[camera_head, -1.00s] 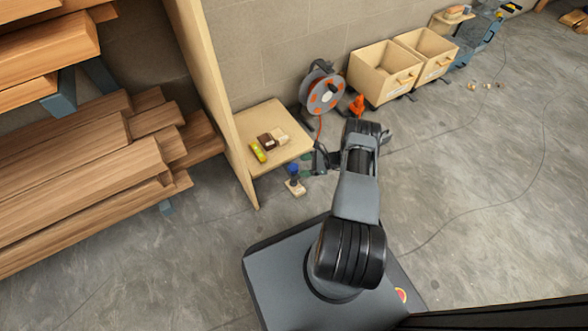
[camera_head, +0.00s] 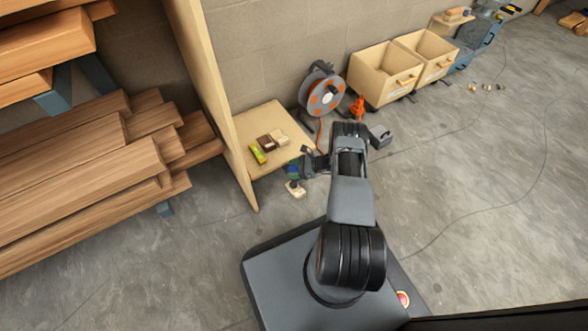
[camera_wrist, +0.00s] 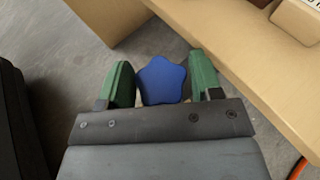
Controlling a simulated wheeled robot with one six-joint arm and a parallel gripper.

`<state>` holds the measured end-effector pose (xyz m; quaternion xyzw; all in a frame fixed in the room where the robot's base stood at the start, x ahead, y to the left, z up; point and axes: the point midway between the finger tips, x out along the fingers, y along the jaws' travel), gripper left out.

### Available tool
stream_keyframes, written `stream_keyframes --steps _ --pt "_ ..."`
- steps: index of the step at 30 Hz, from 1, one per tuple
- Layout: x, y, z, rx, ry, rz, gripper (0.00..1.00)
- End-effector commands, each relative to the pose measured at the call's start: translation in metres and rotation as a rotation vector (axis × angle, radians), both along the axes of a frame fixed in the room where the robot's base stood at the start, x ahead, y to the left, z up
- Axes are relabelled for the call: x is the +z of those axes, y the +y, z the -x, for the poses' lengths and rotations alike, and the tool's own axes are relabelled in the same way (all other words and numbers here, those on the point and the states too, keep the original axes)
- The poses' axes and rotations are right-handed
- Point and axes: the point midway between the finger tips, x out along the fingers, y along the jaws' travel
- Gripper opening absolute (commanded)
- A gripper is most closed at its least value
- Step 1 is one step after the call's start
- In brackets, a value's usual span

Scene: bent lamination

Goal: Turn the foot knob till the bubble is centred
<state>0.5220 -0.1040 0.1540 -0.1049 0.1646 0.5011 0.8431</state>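The blue star-shaped foot knob (camera_wrist: 162,80) shows in the wrist view between the two green fingers of my gripper (camera_wrist: 162,77). The fingers stand apart, one at each side of the knob, very near its lobes; I cannot tell whether they touch it. A pale foot block (camera_head: 296,189) shows below. The yellow-green level (camera_head: 257,154) lies on the wooden table (camera_head: 277,121); its bubble is too small to make out.
A tall wooden panel (camera_head: 210,87) stands along the table's left side, with stacked timber (camera_head: 90,180) beyond. A cable reel (camera_head: 322,94), an orange object (camera_head: 357,108) and wooden bins (camera_head: 385,76) stand near the wall. The floor at right is open, crossed by a thin cable.

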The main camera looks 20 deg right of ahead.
Motion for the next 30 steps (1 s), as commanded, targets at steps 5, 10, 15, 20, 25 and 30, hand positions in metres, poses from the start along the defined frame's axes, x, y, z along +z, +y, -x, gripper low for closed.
stream_keyframes --steps 5,10,15,20,25,30 --pt "0.0000 -0.0001 0.0000 0.000 0.000 0.000 0.42" --pt "0.0002 -0.0002 0.0000 0.000 0.000 0.000 0.27" --pt "0.0006 -0.0001 0.0002 -0.013 0.000 0.000 0.27" --pt "0.0019 0.0001 0.0005 -0.072 0.002 -0.003 0.27" --pt "0.0028 0.0004 0.0011 -0.194 0.004 -0.005 0.27" --pt "0.0024 0.0008 0.0012 -0.351 0.005 -0.006 0.27"
